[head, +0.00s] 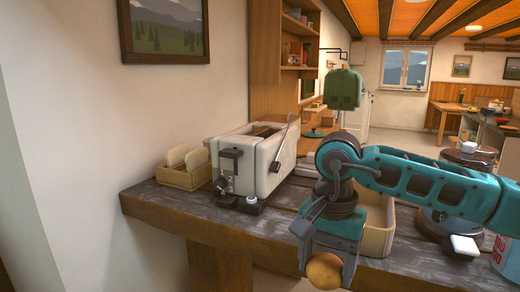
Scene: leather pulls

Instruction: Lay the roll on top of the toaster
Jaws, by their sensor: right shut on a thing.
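The toaster (246,163) is a cream and grey box with a dark lever on its front, standing on the dark counter left of centre. Its top has a dark slot area. The roll (325,271) is round and golden brown, at the bottom of the head view. My right gripper (326,262) points down and is shut on the roll, in front of the counter's front edge and to the right of and lower in the picture than the toaster. My left gripper is not in view.
A wooden holder with bread slices (187,178) stands left of the toaster. A cream bin (378,225) sits behind my right wrist. A white and red container (506,256) is at the far right. A framed picture (163,29) hangs on the wall.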

